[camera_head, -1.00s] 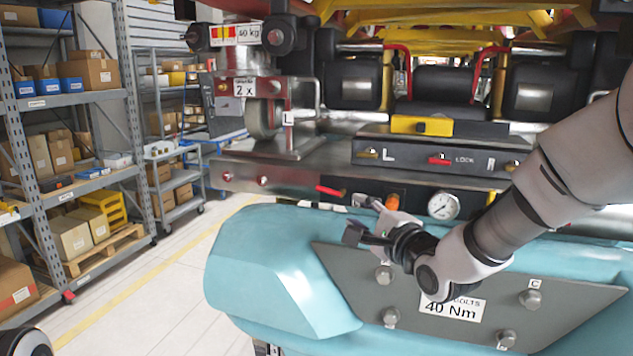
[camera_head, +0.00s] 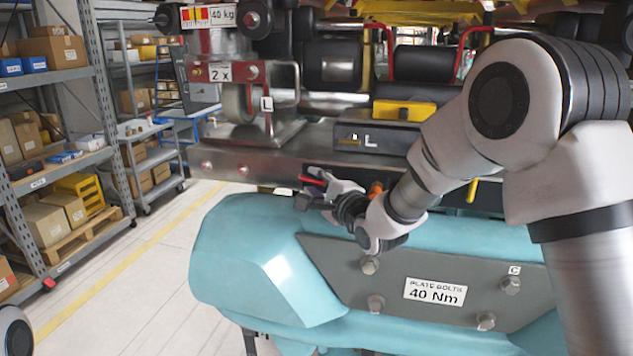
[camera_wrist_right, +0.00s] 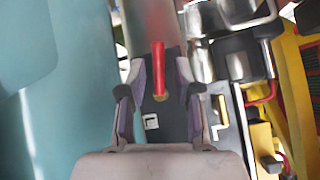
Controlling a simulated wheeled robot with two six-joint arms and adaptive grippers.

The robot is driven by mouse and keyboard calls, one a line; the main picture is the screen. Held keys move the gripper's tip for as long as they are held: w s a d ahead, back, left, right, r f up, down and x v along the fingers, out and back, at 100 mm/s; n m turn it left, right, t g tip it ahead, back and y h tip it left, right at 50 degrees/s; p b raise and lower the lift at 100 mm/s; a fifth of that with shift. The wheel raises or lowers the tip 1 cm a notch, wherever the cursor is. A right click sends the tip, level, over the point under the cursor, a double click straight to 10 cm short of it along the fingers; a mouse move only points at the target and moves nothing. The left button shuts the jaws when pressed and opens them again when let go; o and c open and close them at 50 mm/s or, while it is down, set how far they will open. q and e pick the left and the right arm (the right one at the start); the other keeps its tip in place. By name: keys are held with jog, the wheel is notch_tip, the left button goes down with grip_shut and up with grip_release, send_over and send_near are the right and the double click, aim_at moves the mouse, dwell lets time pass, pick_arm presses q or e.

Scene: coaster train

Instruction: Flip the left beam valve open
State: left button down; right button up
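The left beam valve has a red handle (camera_head: 318,176) low on the front of the metal beam, left of centre in the head view. In the right wrist view the red handle (camera_wrist_right: 158,68) lies lengthwise between the fingers, with a yellowish end towards the palm. My right gripper (camera_head: 313,191) is at the handle, its fingers partly covering it. In the wrist view the gripper (camera_wrist_right: 160,90) is open, one finger on each side of the handle, with gaps visible. My left gripper is not in view.
The teal body (camera_head: 235,255) with a bolted grey plate (camera_head: 335,262) lies just below the right gripper. A black panel marked L (camera_head: 390,142) is above. A yellow lever (camera_head: 472,190) hangs right of the wrist. Shelves (camera_head: 75,160) stand left beyond clear floor.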

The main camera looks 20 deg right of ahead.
grip_shut()
jog(key=shift+n, duration=0.3)
jog(key=shift+n+g, duration=0.4)
jog(key=shift+g, duration=0.3)
